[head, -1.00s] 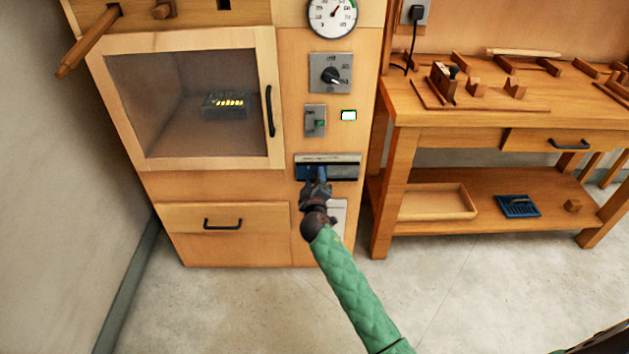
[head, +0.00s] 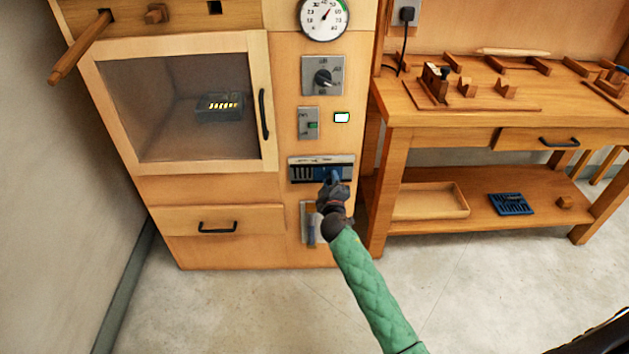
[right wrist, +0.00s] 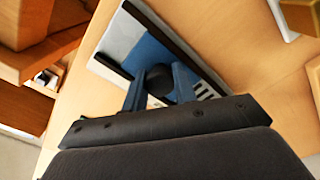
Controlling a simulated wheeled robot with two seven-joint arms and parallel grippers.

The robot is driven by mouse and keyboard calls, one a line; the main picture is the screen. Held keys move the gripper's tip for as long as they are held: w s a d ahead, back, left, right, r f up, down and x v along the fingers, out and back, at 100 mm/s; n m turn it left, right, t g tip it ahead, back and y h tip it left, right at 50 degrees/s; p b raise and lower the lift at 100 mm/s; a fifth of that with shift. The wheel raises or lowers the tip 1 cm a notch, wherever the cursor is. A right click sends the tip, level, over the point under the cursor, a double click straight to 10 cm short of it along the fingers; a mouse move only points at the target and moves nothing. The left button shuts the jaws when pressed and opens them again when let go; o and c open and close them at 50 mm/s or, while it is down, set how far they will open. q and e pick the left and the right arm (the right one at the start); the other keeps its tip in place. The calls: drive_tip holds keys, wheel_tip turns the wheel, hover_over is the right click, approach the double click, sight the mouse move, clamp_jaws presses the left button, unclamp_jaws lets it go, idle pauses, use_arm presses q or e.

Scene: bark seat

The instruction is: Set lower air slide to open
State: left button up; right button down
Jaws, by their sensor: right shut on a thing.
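The lower air slide (head: 303,172) is a grey metal plate low on the wooden cabinet front, with dark vertical slots showing on its left part. Its blue sliding part sits at the right, partly hidden by my right gripper (head: 331,180). In the right wrist view, the blue slide plate (right wrist: 152,50) lies between dark rails, and light slots show on one side. There my right gripper (right wrist: 160,85) has its fingers shut around a round dark knob on the slide. My left gripper is not in view.
Above the slide are a small switch (head: 308,123), a dial (head: 322,76) and a gauge (head: 324,18). A glass-fronted door (head: 180,105) and a drawer (head: 217,245) are to the left. A workbench (head: 480,118) stands to the right. Floor in front is clear.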

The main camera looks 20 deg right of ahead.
drive_tip(key=shift+s+d, duration=0.2)
drive_tip(key=shift+d, duration=0.35)
drive_tip(key=shift+d+f, duration=0.1)
drive_tip(key=c, duration=1.1)
unclamp_jaws()
drive_tip(key=shift+d, duration=0.15)
drive_tip(key=v, duration=0.8)
